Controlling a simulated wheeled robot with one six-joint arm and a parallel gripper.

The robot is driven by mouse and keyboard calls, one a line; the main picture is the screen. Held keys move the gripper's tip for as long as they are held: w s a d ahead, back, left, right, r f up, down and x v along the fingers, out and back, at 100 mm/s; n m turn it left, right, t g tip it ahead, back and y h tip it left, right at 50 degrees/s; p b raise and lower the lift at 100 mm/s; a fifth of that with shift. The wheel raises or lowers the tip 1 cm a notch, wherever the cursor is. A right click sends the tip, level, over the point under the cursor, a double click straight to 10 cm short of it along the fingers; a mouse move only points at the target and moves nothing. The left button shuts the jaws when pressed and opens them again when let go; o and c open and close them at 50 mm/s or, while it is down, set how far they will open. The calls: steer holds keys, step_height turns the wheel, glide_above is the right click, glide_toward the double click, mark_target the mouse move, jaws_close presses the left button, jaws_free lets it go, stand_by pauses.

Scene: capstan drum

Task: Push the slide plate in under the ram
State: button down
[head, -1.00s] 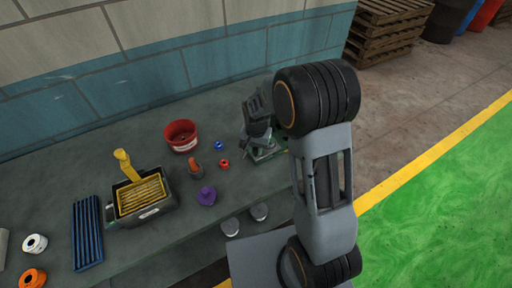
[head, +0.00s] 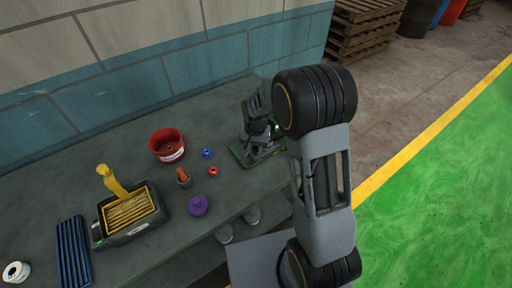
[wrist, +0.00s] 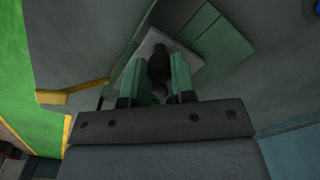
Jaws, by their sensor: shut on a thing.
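In the wrist view my gripper (wrist: 157,88) has its two green fingers on either side of a dark knob (wrist: 159,66) and is shut on it. The knob stands on a pale grey plate (wrist: 148,46), which looks like the slide plate. A flat green part (wrist: 222,42) lies beside the plate to the right. In the head view a machine with a green base (head: 241,153) stands at the right end of the bench, partly behind my arm. The ram and its gap to the plate cannot be made out.
On the bench (head: 100,165) stand a red bowl (head: 166,146), a purple knob (head: 198,206), small red and blue parts, a dark box with a yellow insert (head: 130,214) and a blue ribbed tray (head: 73,250). Green floor lies to the right.

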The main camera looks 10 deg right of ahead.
steer(key=c, duration=0.9)
jaws_free()
steer(key=shift+c, duration=0.2)
steer(key=shift+r, duration=0.1)
step_height(320, 180, up, 14)
steer(key=b, duration=0.1)
steer(key=shift+c, duration=0.4)
